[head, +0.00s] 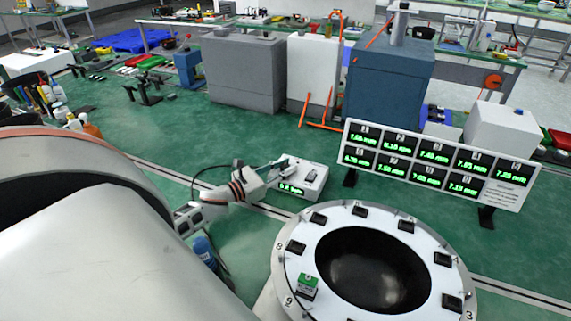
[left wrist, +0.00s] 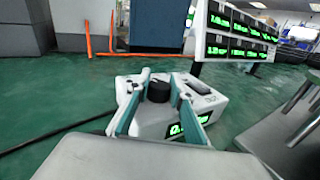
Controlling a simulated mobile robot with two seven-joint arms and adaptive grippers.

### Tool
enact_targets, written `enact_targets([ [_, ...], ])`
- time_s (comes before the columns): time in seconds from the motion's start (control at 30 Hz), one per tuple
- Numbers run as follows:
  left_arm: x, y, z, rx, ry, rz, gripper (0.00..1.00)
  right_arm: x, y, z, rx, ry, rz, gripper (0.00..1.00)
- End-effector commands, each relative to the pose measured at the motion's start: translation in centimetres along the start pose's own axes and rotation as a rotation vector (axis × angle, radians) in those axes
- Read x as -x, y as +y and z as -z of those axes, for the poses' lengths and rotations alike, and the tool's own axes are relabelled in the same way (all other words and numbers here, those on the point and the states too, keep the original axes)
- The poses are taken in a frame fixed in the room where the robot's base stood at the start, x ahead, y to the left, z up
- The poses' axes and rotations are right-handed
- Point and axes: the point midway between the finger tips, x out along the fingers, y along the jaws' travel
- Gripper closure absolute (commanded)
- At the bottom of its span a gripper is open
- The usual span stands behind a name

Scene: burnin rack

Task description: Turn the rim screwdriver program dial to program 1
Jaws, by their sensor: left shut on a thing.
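The screwdriver controller is a small white box (head: 307,188) with a green lit display, on the green floor or bench top left of the readout board. In the left wrist view the box (left wrist: 215,98) carries a round black dial (left wrist: 158,90) on top and a dark slot to its right. My left gripper (head: 278,170) reaches it from the left; in the left wrist view its two teal-edged fingers (left wrist: 159,82) stand on either side of the dial, shut on it. The gripper hides the dial in the head view, and the display text is too small to read. My right gripper is not in view.
A white ring (head: 290,275) with numbered black pads and a dark opening stands in front. A board of green readouts (head: 437,165) is behind it to the right. Grey (head: 244,72) and blue (head: 388,80) cabinets and orange bars stand behind. A dark cable runs beside the gripper.

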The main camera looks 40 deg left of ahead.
Motion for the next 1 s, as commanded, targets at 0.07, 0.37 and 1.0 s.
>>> enact_targets([
  [0.07,0.0,-0.2,0.0,0.004,0.000,-0.062,1.00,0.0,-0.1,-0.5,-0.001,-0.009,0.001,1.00],
  [0.37,0.0,0.0,0.0,0.001,0.011,-0.241,1.00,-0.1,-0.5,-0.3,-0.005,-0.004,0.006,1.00],
  [1.0,-0.1,0.1,0.0,-0.003,0.017,-0.321,1.00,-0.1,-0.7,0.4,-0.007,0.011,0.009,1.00],
])
